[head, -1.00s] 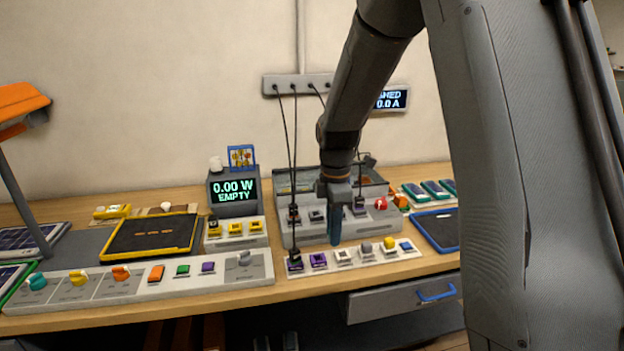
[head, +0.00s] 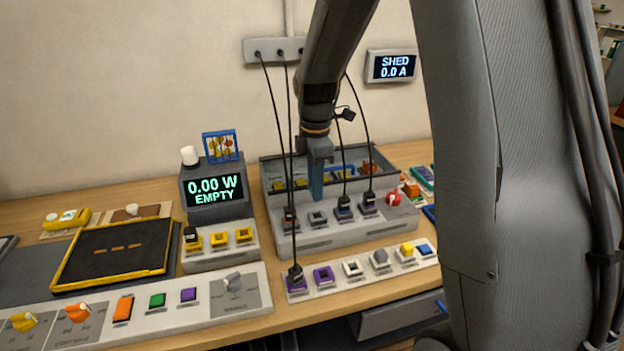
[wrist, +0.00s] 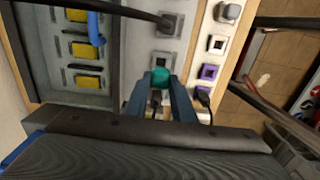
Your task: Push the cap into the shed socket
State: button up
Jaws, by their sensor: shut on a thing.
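My gripper (wrist: 162,88) is shut on a round teal cap (wrist: 161,74), held between the fingertips in the wrist view. In the head view my gripper (head: 316,187) hangs over the grey console, and the cap cannot be made out there. An empty grey square socket (head: 317,219) lies on the console below the fingers, between plugged sockets. In the wrist view that socket (wrist: 162,58) shows just beyond the cap, partly hidden by it. The cap looks apart from it, though the height gap is hard to judge. No legible label marks the shed socket. A wall display (head: 391,66) reads SHED 0.0 A.
Black cables with plugs (head: 369,201) rise on both sides of my gripper. A red knob (head: 393,199) sits on the console's right. A front strip (head: 338,290) holds purple, white, grey, yellow and blue pieces. Behind, a tray (head: 265,168) holds yellow parts.

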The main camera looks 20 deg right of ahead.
jog(key=shift+d+f+b, duration=0.1)
jog(key=shift+f+b, duration=1.95)
jog(key=shift+f, duration=0.8)
jog(key=shift+p, duration=0.5)
jog(key=shift+f, duration=0.55)
jog(key=o, duration=0.7)
jog(key=shift+r, duration=0.1)
jog(key=shift+r+p, duration=3.85)
jog(key=shift+r, duration=1.6)
